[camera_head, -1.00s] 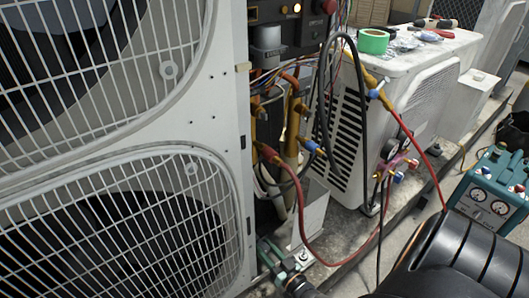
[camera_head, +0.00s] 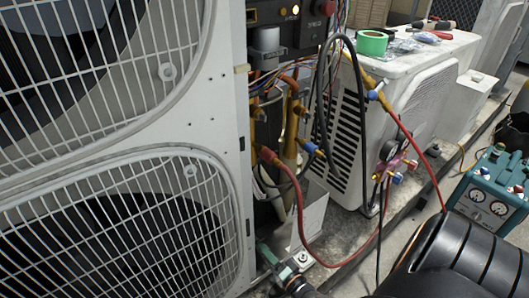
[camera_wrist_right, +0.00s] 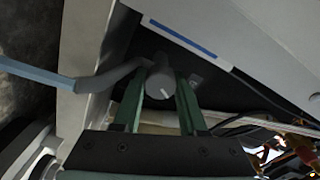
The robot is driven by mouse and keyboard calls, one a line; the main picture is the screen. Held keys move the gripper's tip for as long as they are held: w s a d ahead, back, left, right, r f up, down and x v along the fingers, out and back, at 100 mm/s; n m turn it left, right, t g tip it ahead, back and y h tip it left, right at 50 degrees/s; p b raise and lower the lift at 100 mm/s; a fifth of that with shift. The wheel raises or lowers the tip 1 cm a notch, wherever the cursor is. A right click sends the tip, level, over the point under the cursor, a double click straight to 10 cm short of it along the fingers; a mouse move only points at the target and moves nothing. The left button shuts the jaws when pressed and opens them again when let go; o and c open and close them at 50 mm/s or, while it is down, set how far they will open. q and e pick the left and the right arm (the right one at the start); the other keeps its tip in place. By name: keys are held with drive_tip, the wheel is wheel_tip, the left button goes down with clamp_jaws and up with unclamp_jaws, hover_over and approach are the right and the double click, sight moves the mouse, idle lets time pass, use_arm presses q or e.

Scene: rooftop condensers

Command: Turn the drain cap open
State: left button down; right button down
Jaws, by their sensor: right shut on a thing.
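The drain cap (camera_wrist_right: 159,84) is a grey round cap with a short white mark on its face. In the right wrist view it sits between the two green fingers of my right gripper (camera_wrist_right: 159,92), which is shut on it. A grey pipe runs left from behind the cap. In the head view my right gripper (camera_head: 268,256) is low at the foot of the large condenser, beside its open service bay. The cap cannot be made out there. My left gripper is out of view.
The large condenser (camera_head: 219,105) with round fan grilles fills the left. A red hose (camera_head: 303,222) and a black hose loop close to my right gripper. A white unit (camera_head: 440,58) with tools on top and a teal machine (camera_head: 489,192) stand at right.

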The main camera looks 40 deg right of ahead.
drive_tip(key=shift+w+m, duration=0.1)
drive_tip(key=shift+m, duration=1.5)
drive_tip(key=shift+c, duration=2.3)
unclamp_jaws()
drive_tip(key=s+a+p, duration=0.1)
drive_tip(key=s+p, duration=0.1)
drive_tip(key=s, duration=1)
drive_tip(key=shift+s+a, duration=0.2)
drive_tip(key=shift+s, duration=0.1)
